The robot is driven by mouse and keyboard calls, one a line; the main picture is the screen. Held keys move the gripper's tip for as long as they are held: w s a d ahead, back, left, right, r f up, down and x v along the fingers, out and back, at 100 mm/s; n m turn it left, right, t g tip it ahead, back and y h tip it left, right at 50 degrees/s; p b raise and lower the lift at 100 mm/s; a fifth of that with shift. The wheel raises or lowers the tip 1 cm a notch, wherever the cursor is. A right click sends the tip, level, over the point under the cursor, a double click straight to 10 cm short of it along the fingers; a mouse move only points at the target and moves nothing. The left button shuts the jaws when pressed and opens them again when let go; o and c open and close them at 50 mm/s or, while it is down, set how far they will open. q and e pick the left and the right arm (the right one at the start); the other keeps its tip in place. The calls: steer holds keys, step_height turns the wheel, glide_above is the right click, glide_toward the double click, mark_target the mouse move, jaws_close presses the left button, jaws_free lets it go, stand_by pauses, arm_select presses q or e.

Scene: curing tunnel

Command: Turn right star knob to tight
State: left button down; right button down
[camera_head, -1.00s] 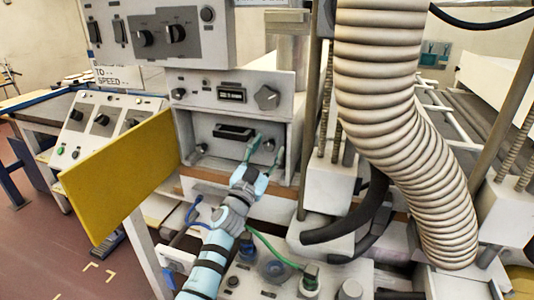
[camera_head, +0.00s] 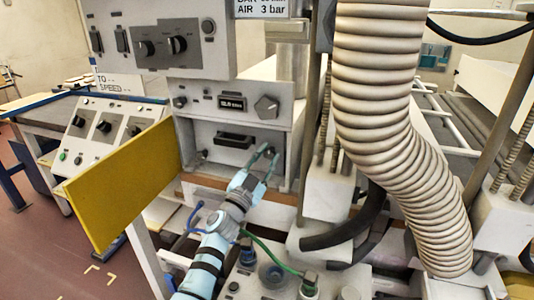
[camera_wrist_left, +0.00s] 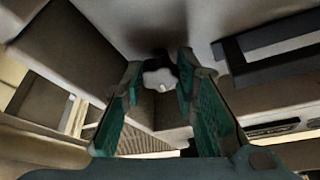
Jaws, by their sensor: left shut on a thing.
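The right star knob (camera_wrist_left: 160,78) is a small pale lobed knob on a dark base, seen between my fingertips in the left wrist view. It sits inside the open recess of the grey cabinet (camera_head: 285,172), on the right, and my fingers largely hide it in the head view. My left gripper (camera_head: 266,155) reaches into the recess from the front, and its green fingers (camera_wrist_left: 158,88) are shut on the right star knob from two sides. A second small knob (camera_head: 202,155) sits at the left of the recess. My right gripper is not in view.
A black handle (camera_head: 234,141) lies between the knobs. A yellow door panel (camera_head: 122,183) stands open to the left. Above the recess is a panel with a display (camera_head: 231,103) and a dial (camera_head: 266,107). A ribbed hose (camera_head: 385,110) hangs at the right.

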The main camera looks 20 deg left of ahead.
arm_select(q)
steer(key=m+g+p, duration=0.2)
steer(key=m+p, duration=0.2)
steer(key=m, duration=0.1)
steer(key=m+g+h+p, duration=0.1)
steer(key=m+p, duration=0.4)
steer(key=r+m+g+h+p, duration=0.1)
steer(key=m+g+p, duration=0.1)
steer(key=m+p, duration=0.3)
steer(key=shift+a+g, duration=0.15)
steer(key=shift+g, duration=0.15)
steer(key=shift+f+m+g+p, duration=0.2)
steer(key=shift+m+g+p, duration=0.2)
steer(key=shift+m+p, duration=1)
steer(key=c, duration=1.3)
jaws_free()
steer(key=v, duration=1.2)
steer(key=shift+s+r, duration=0.1)
